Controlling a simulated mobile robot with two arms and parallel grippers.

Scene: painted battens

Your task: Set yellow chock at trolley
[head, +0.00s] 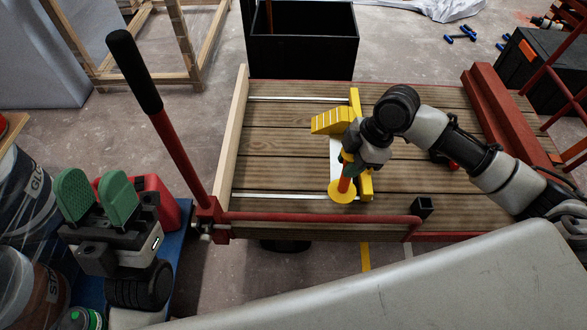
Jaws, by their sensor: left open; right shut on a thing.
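The trolley (290,150) has a plank deck, with a red tube frame and a long black-gripped handle at its left. The yellow chock (332,121) is over the deck, its stepped wedge pointing left and a yellow crossbar reaching between two pale metal rails. A red grip with a yellow disc stands at its near end. My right gripper (347,168) is shut around this red grip; its fingers and wrist hide part of the chock. I cannot tell whether the chock touches the deck. My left gripper (97,197) is open and empty, left of the trolley.
A pale batten (233,135) edges the deck's left side. A red beam (503,110) lies across its right. A black bin (303,48) stands behind. Buckets (22,195) and a red case (160,200) crowd the left. The deck's left part is clear.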

